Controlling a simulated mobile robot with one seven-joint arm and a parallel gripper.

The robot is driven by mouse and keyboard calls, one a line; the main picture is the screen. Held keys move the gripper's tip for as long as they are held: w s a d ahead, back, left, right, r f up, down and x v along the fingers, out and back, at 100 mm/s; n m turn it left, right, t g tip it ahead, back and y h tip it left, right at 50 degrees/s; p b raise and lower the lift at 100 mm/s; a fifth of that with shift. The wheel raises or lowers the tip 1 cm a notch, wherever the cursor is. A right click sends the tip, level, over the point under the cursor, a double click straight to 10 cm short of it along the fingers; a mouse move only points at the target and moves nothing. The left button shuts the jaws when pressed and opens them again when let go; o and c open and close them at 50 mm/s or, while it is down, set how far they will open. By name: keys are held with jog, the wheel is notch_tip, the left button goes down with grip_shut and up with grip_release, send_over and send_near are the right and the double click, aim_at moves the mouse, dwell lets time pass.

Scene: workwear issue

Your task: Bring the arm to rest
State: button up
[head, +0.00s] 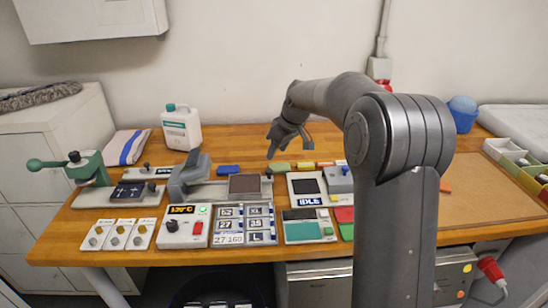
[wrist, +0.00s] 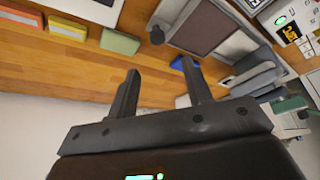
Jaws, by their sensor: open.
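My arm rises at the right of the head view and bends over the wooden bench (head: 245,133) to the left. My gripper (head: 290,150) hangs above the back of the bench, pointing down. In the wrist view my gripper (wrist: 160,70) has its two dark fingers apart with nothing between them. The fingers appear clear of everything.
A press (head: 190,178) and a control box (head: 185,228) with a lit display stand left of centre. A size-plate panel (head: 245,226) and an IDLE device (head: 308,205) are at the front. A white jug (head: 182,130) stands behind. Divided trays (head: 515,160) are at right.

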jog(key=shift+s+r, duration=0.1)
jog(key=shift+r, duration=0.2)
jog(key=s+d+r+m+h, duration=0.1)
jog(key=s+r, duration=0.2)
jog(key=s, duration=0.4)
jog(key=s+d+r+m+t, duration=0.1)
jog(key=s+d+r+m, duration=0.15)
jog(key=s, duration=0.45)
jog(key=s+d+r+m+h, duration=0.1)
jog(key=s+r, duration=0.2)
jog(key=s, duration=0.4)
jog(key=s+d+f+m, duration=0.1)
jog(key=s+f+m, duration=0.1)
jog(key=s, duration=0.8)
jog(key=s+d+f+m+t+h, duration=0.1)
jog(key=s+d+f+m, duration=0.1)
jog(key=s, duration=0.8)
jog(key=shift+d, duration=0.3)
